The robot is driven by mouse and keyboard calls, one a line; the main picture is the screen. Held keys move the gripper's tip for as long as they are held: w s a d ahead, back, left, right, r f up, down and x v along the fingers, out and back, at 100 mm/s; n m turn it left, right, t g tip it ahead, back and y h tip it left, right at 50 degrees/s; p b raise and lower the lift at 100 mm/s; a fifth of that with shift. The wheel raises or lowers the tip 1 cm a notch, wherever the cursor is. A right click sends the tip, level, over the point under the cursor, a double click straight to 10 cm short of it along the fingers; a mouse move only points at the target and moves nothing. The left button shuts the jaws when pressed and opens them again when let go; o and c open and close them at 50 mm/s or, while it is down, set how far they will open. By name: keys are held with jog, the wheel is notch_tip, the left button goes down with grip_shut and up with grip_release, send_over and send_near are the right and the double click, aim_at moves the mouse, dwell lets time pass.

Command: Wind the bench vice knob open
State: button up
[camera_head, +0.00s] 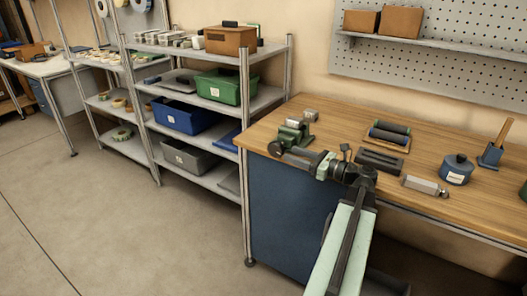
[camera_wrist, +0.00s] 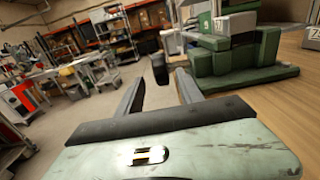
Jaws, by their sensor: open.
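The green bench vice (camera_head: 294,132) stands at the left end of the wooden bench, and its green body (camera_wrist: 240,48) fills the upper right of the wrist view. Its dark round knob (camera_head: 276,148) faces the bench's front left edge. In the wrist view the knob (camera_wrist: 160,68) shows in the gap between the fingertips, with space on both sides. My gripper (camera_wrist: 159,76) is open and empty. In the head view my gripper (camera_head: 298,154) reaches left in front of the vice, close to the knob. Whether the fingers reach around the knob I cannot tell.
On the wooden bench (camera_head: 340,113) are a small grey box (camera_head: 311,114), a tray with dark rollers (camera_head: 390,132), a dark slotted block (camera_head: 380,160), a grey block (camera_head: 425,186) and a blue pot (camera_head: 457,170). Metal shelving with bins stands left. The floor (camera_head: 100,220) is clear.

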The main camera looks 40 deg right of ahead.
aim_at(276, 148)
jog(key=shift+s+d+r, duration=0.1)
jog(key=shift+s+r, duration=0.05)
jog(key=x, duration=0.8)
jog(key=shift+c, duration=0.3)
